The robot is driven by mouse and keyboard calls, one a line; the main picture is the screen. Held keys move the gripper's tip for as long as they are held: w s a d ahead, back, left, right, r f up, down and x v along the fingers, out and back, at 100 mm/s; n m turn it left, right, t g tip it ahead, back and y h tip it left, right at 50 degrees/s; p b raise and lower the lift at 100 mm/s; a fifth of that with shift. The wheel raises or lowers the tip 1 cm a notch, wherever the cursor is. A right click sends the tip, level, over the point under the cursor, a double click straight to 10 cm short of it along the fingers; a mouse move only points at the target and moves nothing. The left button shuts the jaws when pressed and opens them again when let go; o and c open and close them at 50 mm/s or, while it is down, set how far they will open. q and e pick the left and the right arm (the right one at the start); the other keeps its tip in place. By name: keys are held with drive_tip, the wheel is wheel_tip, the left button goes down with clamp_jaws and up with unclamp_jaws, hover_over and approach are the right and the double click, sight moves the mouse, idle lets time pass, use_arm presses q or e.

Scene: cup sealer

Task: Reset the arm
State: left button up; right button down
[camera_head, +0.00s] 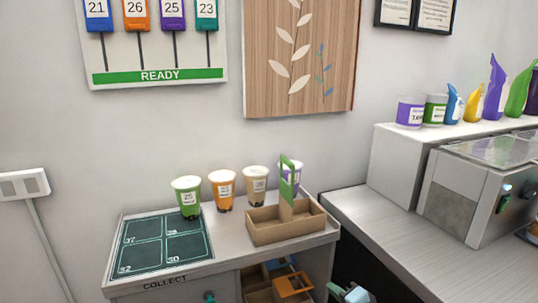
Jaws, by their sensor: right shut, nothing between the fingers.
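My right gripper (345,292) shows only in part at the bottom edge, in front of the gap right of the collect counter (225,262). It is shut and empty, away from the cups. My left gripper is not in view. On the counter stand a green cup (187,199), an orange cup (223,192) and a tan cup (256,186), all upright with lids. A purple cup (296,176) stands partly hidden behind the green handle of a cardboard carrier (285,228). The carrier's near compartments look empty.
A dark numbered mat (165,240) lies bare on the counter's left. Below is an open shelf with cardboard carriers (293,285). At right, a grey machine (480,195) stands on another counter (400,230), with cups and coloured pouches behind it. A ticket board (150,75) hangs on the wall.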

drive_tip(key=s+f+n+g+h, duration=0.1)
drive_tip(key=s+f+n+h, duration=0.15)
drive_tip(key=s+f, duration=0.9)
drive_tip(key=s+d+f+n+g, duration=0.1)
drive_tip(key=s+f+n, duration=0.2)
drive_tip(key=s, duration=0.7)
drive_tip(key=s+f+n+g+h, duration=0.1)
drive_tip(key=s+f+n, duration=0.1)
drive_tip(key=s, duration=0.8)
drive_tip(key=s+d+f+n+g+h, duration=0.1)
drive_tip(key=s+f+n, duration=0.2)
drive_tip(key=s, duration=0.7)
drive_tip(key=shift+d+f+n+g, duration=0.3)
drive_tip(key=shift+n+g, duration=0.1)
drive_tip(key=shift+n, duration=0.35)
